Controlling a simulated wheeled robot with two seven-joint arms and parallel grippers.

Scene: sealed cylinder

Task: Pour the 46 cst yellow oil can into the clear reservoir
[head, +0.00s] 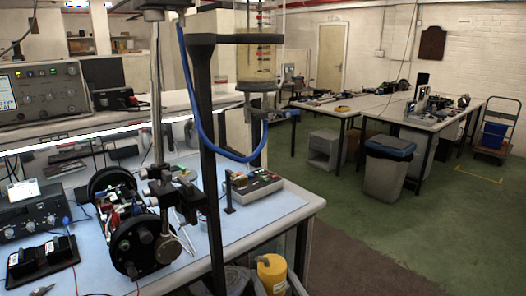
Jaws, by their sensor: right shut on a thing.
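The yellow oil can (273,274) is at the bottom edge of the head view, in front of the bench's right corner. Its top and a small dark cap show; its lower part is cut off and I cannot read a grade on it. My right gripper (268,288) is shut on the can, mostly hidden at the frame edge. The clear reservoir (258,62) is a transparent upright cylinder on a dark stand, high above the can. Its top is cut off and some pale yellowish content shows low in it. My left gripper is not in view.
A dark upright post (206,150) and a hanging blue hose (222,150) stand just left of the reservoir. The blue-topped bench (262,212) carries instruments and a wheeled device (135,235). Green floor is open at the right, before a grey bin (388,168).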

